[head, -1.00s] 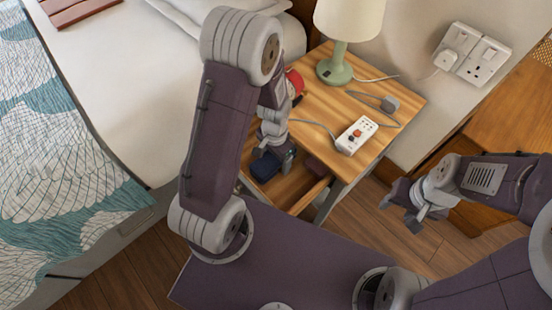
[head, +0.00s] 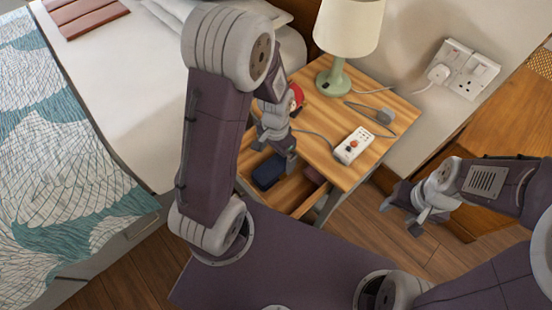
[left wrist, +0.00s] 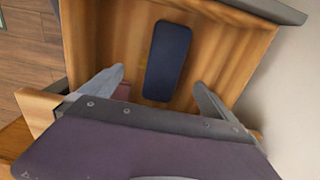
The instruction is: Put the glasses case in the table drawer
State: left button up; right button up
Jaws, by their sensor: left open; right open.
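The dark navy glasses case (head: 268,171) lies in the open drawer (head: 297,196) of the wooden bedside table. In the left wrist view the case (left wrist: 167,62) rests flat on the drawer floor (left wrist: 108,35), with drawer floor visible around it. My left gripper (head: 278,148) is open above the drawer. In the left wrist view its fingers (left wrist: 160,79) stand apart on either side of the case's near end, with nothing between them at their height. My right gripper (head: 401,218) is open and empty over the floor, right of the table.
A dark reddish item (head: 313,175) lies in the drawer beside the case. The tabletop holds a green lamp (head: 340,75), a white power strip (head: 353,146) with a cable, and a red object (head: 297,97). The bed (head: 120,90) is at the left.

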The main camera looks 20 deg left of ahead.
pick_arm(q)
jog(key=s+r+n+t+p, duration=0.1)
jog(key=s+r+n, duration=0.4)
jog(key=r, duration=0.3)
jog(key=shift+s+d+r, duration=0.2)
jog(key=shift+s+d, duration=0.1)
jog(key=shift+r, duration=0.15)
